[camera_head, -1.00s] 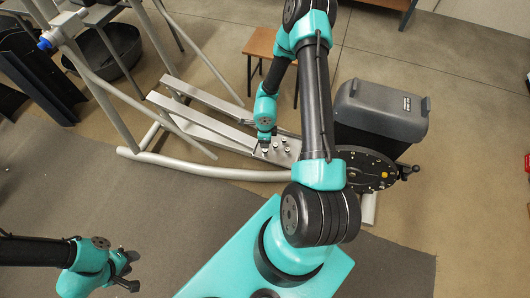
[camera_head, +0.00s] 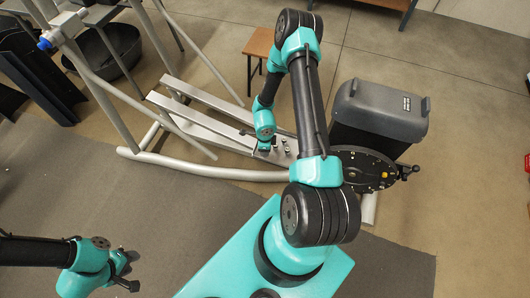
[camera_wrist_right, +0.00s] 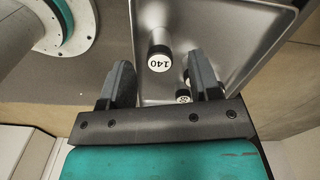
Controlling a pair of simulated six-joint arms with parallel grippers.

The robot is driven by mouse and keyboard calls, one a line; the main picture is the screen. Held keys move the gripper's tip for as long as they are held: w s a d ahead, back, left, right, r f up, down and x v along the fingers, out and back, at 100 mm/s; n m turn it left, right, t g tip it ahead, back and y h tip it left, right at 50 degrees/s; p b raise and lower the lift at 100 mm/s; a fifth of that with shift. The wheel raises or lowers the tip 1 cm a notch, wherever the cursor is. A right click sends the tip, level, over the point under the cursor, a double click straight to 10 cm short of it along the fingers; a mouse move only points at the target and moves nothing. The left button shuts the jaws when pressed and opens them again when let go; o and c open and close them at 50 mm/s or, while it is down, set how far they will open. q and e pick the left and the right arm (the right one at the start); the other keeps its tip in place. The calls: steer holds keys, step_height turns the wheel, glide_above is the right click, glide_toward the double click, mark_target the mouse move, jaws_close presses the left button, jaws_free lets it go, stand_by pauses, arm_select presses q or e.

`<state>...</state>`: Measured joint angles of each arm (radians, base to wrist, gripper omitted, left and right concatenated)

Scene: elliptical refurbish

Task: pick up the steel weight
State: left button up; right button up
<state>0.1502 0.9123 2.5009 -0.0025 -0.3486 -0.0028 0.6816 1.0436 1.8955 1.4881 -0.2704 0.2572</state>
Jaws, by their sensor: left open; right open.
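Several small steel weights with white tops stand on the metal tray (camera_wrist_right: 225,22). In the right wrist view one steel weight (camera_wrist_right: 159,48), labelled 140, lies ahead of and between the fingers of my right gripper (camera_wrist_right: 163,82). A second weight (camera_wrist_right: 183,96) shows beside the right-hand finger, partly hidden by it. In the head view the weights (camera_head: 286,142) are tiny, just right of my right gripper (camera_head: 264,148). My right gripper is open, with nothing between its tips. My left gripper (camera_head: 132,272) is open and empty at the lower left.
The elliptical machine's silver frame (camera_head: 200,172) surrounds the tray area. A wooden stool (camera_head: 262,42) is behind. The grey mat (camera_head: 60,180) at left is largely clear.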

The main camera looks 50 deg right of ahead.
steer(key=shift+f, duration=1.4)
jaws_close()
